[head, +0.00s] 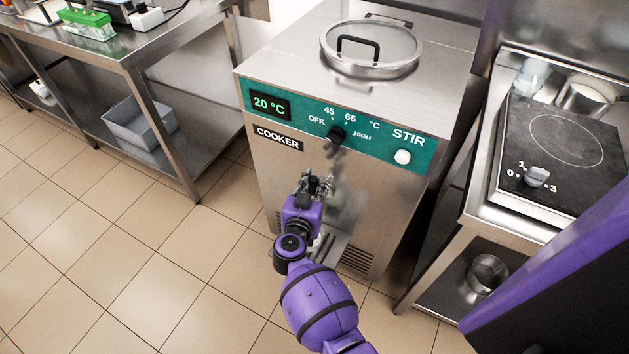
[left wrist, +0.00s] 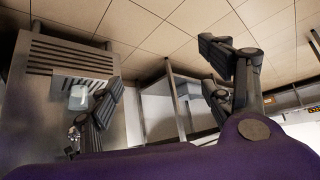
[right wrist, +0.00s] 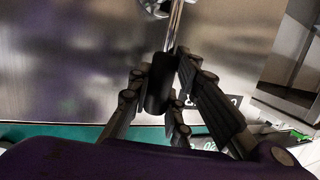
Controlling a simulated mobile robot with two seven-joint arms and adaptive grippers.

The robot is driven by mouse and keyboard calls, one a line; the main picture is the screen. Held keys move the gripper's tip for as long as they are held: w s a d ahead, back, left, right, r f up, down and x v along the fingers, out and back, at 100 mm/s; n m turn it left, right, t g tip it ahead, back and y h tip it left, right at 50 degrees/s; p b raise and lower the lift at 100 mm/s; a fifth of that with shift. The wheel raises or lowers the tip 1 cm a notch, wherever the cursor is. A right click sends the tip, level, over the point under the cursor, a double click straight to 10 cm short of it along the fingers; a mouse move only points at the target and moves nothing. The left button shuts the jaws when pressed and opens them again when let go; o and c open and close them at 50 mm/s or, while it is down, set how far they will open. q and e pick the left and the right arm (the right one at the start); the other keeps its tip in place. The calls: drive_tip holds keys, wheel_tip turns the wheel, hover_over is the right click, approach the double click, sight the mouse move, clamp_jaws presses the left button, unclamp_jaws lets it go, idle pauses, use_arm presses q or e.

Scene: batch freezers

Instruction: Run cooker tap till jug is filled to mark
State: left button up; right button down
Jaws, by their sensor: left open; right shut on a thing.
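The cooker (head: 275,175) is a steel cabinet with a green panel reading 20 °C. My right gripper (head: 318,185) is at its front, over the tap. In the right wrist view the right gripper (right wrist: 162,75) is shut on the black tap handle (right wrist: 159,88), which joins a chrome stem (right wrist: 175,25). My left gripper (left wrist: 165,85) is open and empty in the left wrist view. A small whitish vessel, apparently the jug (left wrist: 78,97), stands near the slatted tray by one left finger. My right arm mostly hides that place in the head view. The jug's mark and level cannot be made out.
A steel table (head: 150,55) with a lower shelf and grey bin (head: 140,125) stands at left. A hob (head: 560,150) on a steel stand is at right, with a pot (head: 487,273) below. The tiled floor (head: 130,260) at front left is clear.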

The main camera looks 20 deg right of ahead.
drive_tip(key=shift+d+f, duration=0.1)
drive_tip(key=shift+d, duration=0.05)
drive_tip(key=c, duration=1.6)
unclamp_jaws()
drive_tip(key=shift+r, duration=0.55)
wheel_tip(320, 180, up, 9)
drive_tip(key=shift+r, duration=0.1)
